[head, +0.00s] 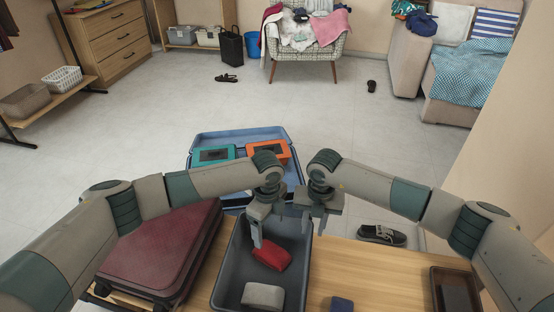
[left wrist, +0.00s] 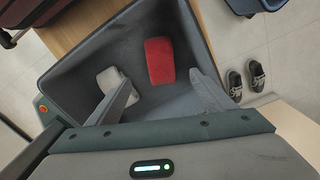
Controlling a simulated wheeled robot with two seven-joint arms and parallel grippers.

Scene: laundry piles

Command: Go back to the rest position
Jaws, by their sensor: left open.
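My left gripper (head: 268,230) is over the dark grey bin (head: 228,275), pointing down, open and empty. In the left wrist view its two fingers (left wrist: 162,88) are spread apart. A red item (head: 271,258) and a light grey item (head: 262,296) lie inside the bin. The red item also shows beyond the fingers (left wrist: 159,62), with the grey item (left wrist: 112,80) to its left. My right gripper (head: 314,222) hangs just right of the left one, near the bin's right rim; its fingers look apart with nothing between them.
A dark red suitcase (head: 165,245) lies left of the bin on the wooden table (head: 370,270). A blue open case (head: 240,137) with teal and orange boxes stands beyond. A dark tray (head: 436,292) is at right. Shoes (head: 381,236) lie on the floor.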

